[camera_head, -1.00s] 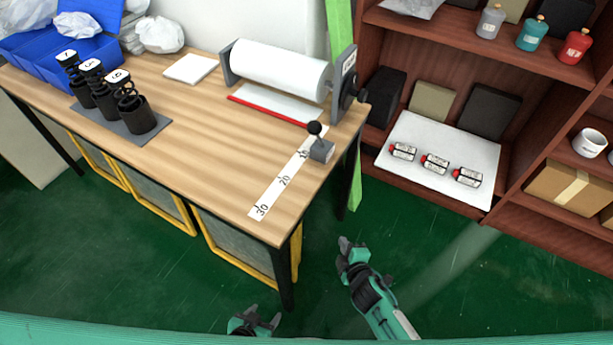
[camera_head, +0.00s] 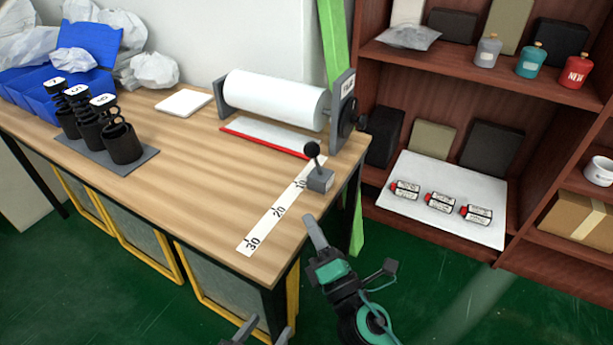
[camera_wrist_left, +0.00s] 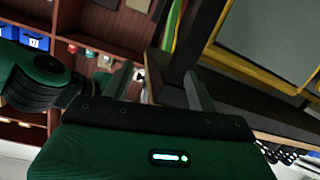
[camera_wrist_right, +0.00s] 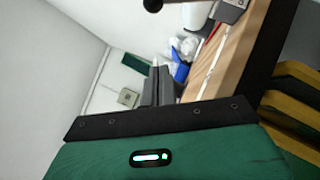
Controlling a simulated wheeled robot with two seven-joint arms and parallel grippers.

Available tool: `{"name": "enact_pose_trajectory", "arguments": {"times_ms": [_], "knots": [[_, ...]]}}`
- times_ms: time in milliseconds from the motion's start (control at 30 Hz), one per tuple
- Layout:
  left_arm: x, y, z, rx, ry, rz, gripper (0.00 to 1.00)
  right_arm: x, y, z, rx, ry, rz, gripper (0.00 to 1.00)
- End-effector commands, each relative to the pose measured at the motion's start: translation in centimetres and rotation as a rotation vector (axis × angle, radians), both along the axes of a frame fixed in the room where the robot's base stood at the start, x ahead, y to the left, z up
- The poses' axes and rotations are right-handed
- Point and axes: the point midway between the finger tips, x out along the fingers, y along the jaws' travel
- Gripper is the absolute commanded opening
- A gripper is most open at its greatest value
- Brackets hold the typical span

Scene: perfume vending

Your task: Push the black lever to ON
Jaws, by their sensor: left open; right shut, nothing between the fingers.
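The black lever (camera_head: 312,150) is a ball knob on a short stem. It rises from a grey block (camera_head: 320,181) at the table's right edge, by the 10 end of a white scale strip. In the right wrist view the knob (camera_wrist_right: 153,5) shows at the top edge, beyond the fingers. My right gripper (camera_head: 315,232) is shut and empty, just off the table's right edge, below and apart from the lever. My left gripper (camera_head: 262,333) is at the bottom edge, mostly cut off; the left wrist view shows its fingers (camera_wrist_left: 158,88) apart and empty.
The wooden table (camera_head: 190,165) holds a paper roll (camera_head: 275,98) behind the lever and black numbered holders (camera_head: 100,130) at left. A red-brown shelf (camera_head: 450,75) stands at right, with several small labelled bottles on a white sheet (camera_head: 450,175). The table's middle is clear.

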Motion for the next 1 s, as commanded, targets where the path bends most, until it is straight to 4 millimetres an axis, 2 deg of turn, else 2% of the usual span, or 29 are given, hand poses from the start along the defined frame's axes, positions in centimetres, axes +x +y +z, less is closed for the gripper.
{"name": "enact_pose_trajectory", "arguments": {"times_ms": [367,567,1000], "knots": [[-0.1,0.1,-0.1,0.014,0.023,-0.002,0.59,0.6,0.3,0.3,0.001,0.002,-0.001,0.0],[-0.3,0.8,-0.6,0.06,0.104,-0.006,0.59,2.8,1.4,1.3,0.001,0.0,0.0,0.0],[-0.4,2.7,-1.1,0.146,0.237,0.001,0.59,8.8,4.3,3.7,-0.001,0.0,-0.002,0.0]]}}
